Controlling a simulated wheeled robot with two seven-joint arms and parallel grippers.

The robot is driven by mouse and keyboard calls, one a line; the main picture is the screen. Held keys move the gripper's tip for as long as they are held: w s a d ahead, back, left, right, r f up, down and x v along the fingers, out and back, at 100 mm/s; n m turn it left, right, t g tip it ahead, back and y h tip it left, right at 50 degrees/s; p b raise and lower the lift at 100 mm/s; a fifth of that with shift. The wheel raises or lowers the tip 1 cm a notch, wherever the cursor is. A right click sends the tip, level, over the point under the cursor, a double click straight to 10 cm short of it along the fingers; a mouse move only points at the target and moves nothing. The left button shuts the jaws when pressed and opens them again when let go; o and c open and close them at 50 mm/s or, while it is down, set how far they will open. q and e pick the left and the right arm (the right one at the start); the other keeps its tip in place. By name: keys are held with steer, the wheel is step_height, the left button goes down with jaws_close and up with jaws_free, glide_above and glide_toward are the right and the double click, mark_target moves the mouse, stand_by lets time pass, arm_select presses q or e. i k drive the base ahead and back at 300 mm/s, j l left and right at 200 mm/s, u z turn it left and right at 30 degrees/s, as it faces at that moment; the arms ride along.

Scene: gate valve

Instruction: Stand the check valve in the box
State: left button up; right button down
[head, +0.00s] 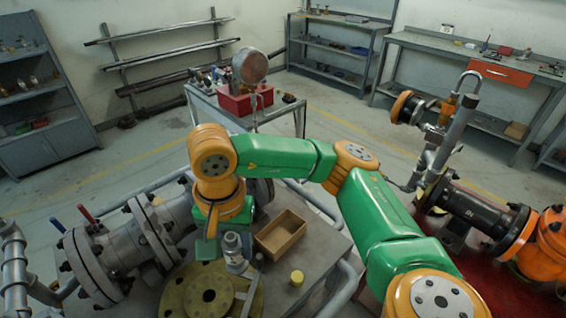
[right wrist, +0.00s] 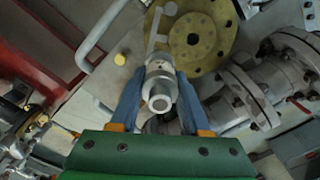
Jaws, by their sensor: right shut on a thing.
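The check valve (head: 232,246) is a light grey metal cylinder. My right gripper (head: 222,243) points down over the workbench and is shut on it. In the right wrist view, the two blue fingers of the gripper (right wrist: 161,82) sit on either side of the valve (right wrist: 160,90), whose round end faces the camera. The box (head: 281,236) is a small open brown box on the bench, just right of the valve in the head view, and looks empty. The valve is outside the box. I cannot tell whether its lower end touches the surface below. My left gripper is not in view.
A yellow-green flange disc (head: 208,295) lies below the valve. A small yellow cap (head: 297,278) stands on the bench (head: 318,245). Large flanged grey piping (head: 100,262) is at the left. A bent grey rail (head: 346,283) borders the bench at the right.

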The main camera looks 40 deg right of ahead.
mark_target(288, 232)
steer(key=l+u, duration=0.25)
steer(key=l, duration=0.6)
steer(key=k+l+u, duration=0.1)
steer(key=l+u, duration=0.15)
steer(key=l, duration=0.6)
